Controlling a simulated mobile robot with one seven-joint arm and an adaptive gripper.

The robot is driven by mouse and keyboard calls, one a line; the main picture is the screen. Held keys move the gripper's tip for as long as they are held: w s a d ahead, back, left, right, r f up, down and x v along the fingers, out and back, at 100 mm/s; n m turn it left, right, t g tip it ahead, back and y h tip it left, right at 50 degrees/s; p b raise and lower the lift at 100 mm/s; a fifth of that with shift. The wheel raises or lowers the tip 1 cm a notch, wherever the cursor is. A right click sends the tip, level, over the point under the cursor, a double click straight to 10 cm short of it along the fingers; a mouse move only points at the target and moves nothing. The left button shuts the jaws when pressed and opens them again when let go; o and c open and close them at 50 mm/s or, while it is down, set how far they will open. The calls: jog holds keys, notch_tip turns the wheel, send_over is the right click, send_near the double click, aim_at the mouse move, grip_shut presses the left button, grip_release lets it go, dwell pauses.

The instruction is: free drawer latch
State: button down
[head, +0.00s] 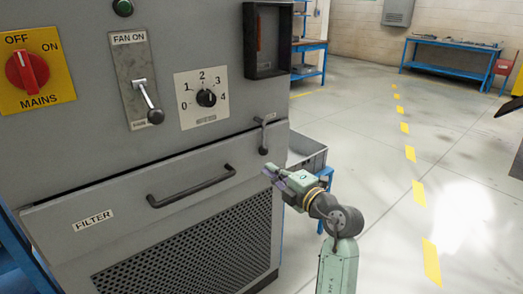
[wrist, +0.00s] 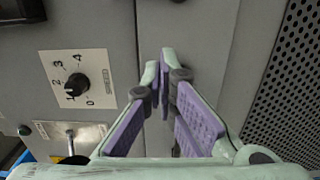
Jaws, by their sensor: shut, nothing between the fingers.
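The drawer latch (head: 263,136) is a small dark lever with a rounded lower end, on the grey cabinet at the right end of the FILTER drawer (head: 120,212). It hangs downward across the seam above the drawer front. My gripper (head: 274,174) is below the latch and slightly right of it, apart from it in the picture. Its purple-padded fingers are shut and empty, and the wrist view shows their tips together (wrist: 164,80) in front of the drawer front. I cannot make out the latch in the wrist view. The drawer has a dark bar handle (head: 192,187).
Above the drawer are a red MAINS switch (head: 27,71), a FAN ON lever (head: 147,103), a numbered dial (head: 206,97) and a black open box (head: 267,40). A perforated grille (head: 195,245) lies below. A grey bin (head: 307,153) stands behind my gripper. The floor to the right is open.

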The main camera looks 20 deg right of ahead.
jog(key=shift+w, duration=0.1)
jog(key=p+x, duration=0.2)
jog(key=x, duration=0.8)
jog(key=shift+w+a+r, duration=0.1)
jog(key=shift+a, duration=0.05)
jog(key=d, duration=0.1)
jog(key=w+d, duration=0.1)
jog(key=shift+d+p, duration=0.3)
jog(key=shift+p, duration=0.1)
jog(key=shift+w+d, duration=0.35)
jog(key=shift+d, duration=0.2)
